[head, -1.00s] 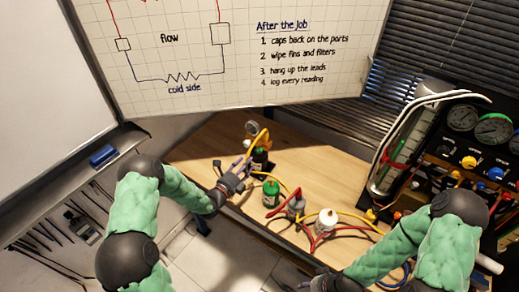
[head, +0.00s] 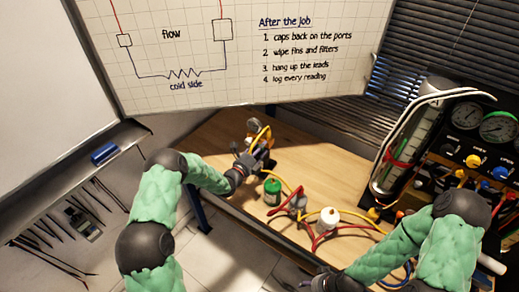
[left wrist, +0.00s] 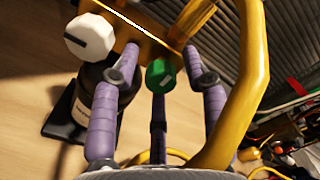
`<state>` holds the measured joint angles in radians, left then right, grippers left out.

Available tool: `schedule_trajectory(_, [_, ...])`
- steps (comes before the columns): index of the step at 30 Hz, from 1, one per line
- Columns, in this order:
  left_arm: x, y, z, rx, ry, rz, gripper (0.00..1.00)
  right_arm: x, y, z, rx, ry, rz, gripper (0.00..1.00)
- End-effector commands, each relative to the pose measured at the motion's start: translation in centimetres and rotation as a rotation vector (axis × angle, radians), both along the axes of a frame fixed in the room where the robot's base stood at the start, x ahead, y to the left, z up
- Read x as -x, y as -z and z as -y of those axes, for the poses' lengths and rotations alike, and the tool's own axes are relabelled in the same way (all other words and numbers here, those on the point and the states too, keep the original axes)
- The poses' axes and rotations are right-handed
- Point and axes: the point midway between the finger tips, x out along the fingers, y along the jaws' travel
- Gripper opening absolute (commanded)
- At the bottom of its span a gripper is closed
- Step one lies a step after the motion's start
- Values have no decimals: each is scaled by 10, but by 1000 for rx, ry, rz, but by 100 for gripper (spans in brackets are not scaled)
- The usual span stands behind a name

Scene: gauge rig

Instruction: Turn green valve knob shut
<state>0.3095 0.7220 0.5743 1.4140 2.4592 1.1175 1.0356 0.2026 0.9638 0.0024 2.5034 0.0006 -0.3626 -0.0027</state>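The green valve knob (left wrist: 160,76) is on the underside of a yellow manifold bar (left wrist: 150,35) in the left wrist view. A white knob (left wrist: 89,37) is on the same bar to its left. My left gripper (left wrist: 160,66) is open, its purple fingers on either side of the green knob with gaps visible. In the head view my left gripper (head: 246,157) is at the gauge stand at the bench's back left, and the green knob cannot be made out there. My right gripper (head: 325,282) is at the bottom edge, mostly hidden, its fingers unclear.
A yellow hose (left wrist: 245,85) arches close beside the right finger. On the bench (head: 335,178) stand a green bottle (head: 272,191), a white-topped container (head: 329,217) and several hoses. A gauge panel (head: 480,150) is at the right.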

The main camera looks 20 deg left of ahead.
Motion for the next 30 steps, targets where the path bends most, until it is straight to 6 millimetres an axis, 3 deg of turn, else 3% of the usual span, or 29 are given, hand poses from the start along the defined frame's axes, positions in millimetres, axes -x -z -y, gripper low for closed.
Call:
schedule_trajectory(1, [0,0,0,0,0,0,25,0,0,0,0,0,0,56])
schedule_trajectory(3, [0,0,0,0,0,0,5,0,0,0,0,0,0,56])
schedule_trajectory(4, [0,0,0,0,0,0,0,0,0,0,0,0,0,56])
schedule_trajectory(17, [0,-1,-1,-48,-3,17,0,0,2,0,0,0,0,56])
schedule_trajectory(30, [-1,-1,-2,-366,-4,121,0,0,11,0,0,0,0,56])
